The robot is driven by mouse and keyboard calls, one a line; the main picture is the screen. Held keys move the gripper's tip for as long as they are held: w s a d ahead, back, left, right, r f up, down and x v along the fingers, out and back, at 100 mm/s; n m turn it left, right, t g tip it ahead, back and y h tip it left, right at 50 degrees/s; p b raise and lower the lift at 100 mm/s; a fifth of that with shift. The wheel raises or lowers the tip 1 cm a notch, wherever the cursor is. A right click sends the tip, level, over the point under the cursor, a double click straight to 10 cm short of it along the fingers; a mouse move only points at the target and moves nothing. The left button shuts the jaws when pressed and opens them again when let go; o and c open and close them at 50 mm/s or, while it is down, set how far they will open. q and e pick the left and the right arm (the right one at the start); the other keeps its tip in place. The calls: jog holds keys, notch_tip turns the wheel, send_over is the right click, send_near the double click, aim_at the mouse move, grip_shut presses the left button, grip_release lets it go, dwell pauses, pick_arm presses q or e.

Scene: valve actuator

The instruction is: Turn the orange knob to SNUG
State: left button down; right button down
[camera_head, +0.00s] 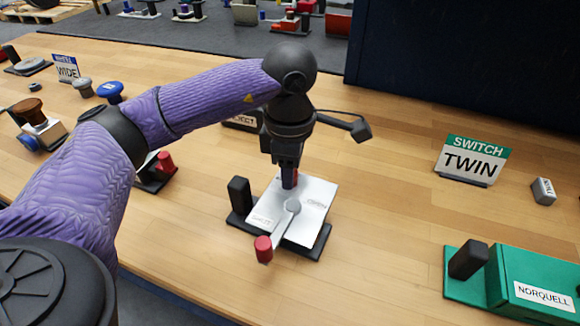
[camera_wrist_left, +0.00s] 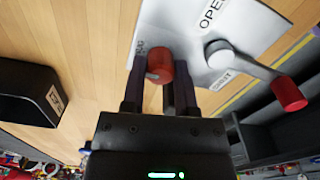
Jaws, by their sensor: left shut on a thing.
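An orange-red knob (camera_wrist_left: 160,66) sits at the edge of a white plate (camera_wrist_left: 190,30), between the fingertips of my left gripper (camera_wrist_left: 160,90), which is shut on it. In the head view my left gripper (camera_head: 289,180) points down at the far edge of the white plate (camera_head: 310,215), mostly hiding the knob there. Small lettering beside the knob is partly covered and I cannot read it fully. A grey lever with a red end (camera_head: 263,248) pivots on the same plate; the red end (camera_wrist_left: 288,93) also shows in the wrist view. My right gripper is not in view.
A black post (camera_head: 239,195) stands left of the plate. A green box (camera_head: 530,280) and a SWITCH TWIN sign (camera_head: 472,160) are on the right. Other devices, including a red-capped one (camera_head: 165,162), are on the left.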

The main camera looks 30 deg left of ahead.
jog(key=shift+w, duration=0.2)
pick_arm(q)
jog(key=shift+c, duration=1.8)
grip_release()
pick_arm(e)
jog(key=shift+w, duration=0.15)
pick_arm(q)
notch_tip(320, 180, up, 9)
jog(key=p, duration=0.3)
jog(key=shift+r, duration=0.45)
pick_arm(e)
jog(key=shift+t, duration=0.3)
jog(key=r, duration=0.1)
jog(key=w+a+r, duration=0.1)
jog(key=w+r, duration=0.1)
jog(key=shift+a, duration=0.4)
